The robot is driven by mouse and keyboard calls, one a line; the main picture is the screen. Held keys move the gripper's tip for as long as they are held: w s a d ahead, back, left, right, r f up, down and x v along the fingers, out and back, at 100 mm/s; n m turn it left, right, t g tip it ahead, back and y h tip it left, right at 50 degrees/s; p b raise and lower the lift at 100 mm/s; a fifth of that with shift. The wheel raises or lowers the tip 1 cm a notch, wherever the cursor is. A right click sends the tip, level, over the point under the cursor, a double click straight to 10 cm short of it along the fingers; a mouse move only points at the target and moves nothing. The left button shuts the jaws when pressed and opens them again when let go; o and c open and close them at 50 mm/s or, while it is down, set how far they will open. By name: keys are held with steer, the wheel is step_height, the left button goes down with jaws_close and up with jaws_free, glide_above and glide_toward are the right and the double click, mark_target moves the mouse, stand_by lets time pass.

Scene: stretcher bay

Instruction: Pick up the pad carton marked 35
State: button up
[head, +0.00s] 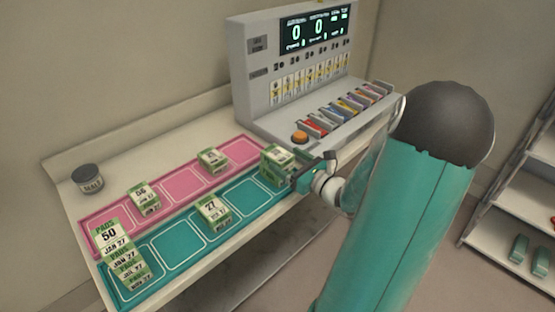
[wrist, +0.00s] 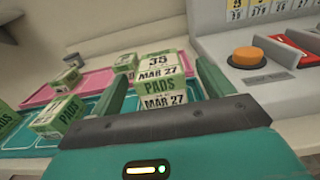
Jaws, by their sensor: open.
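The pad carton marked 35 (wrist: 160,64) is green and white and also reads MAR 27. It shows between the two fingers of my gripper (wrist: 163,78) in the wrist view. A lower face reading PADS and MAR 27 shows below it; I cannot tell whether this is its own side or another carton. In the head view the carton (head: 276,160) stands at the right end of the teal mat (head: 180,246), its number unreadable there. My gripper (head: 298,176) is open, right beside it. Contact with the fingers cannot be made out.
A stack of cartons topped by one marked 50 (head: 109,234) stands at the left. Cartons marked 27 (head: 213,211) and 06 (head: 144,197), and another carton (head: 212,160), stand on the mats. A grey console (head: 253,100) with an orange button (head: 299,137) is behind. A dark jar (head: 88,178) is at left.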

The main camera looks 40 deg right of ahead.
mark_target(268, 148)
steer(key=w, duration=0.4)
steer(key=shift+w+a+f, duration=0.1)
steer(key=shift+w+a, duration=0.1)
steer(key=shift+w, duration=0.2)
steer(key=shift+c, duration=0.2)
steer(key=c, duration=1.1)
steer(key=shift+c, duration=0.2)
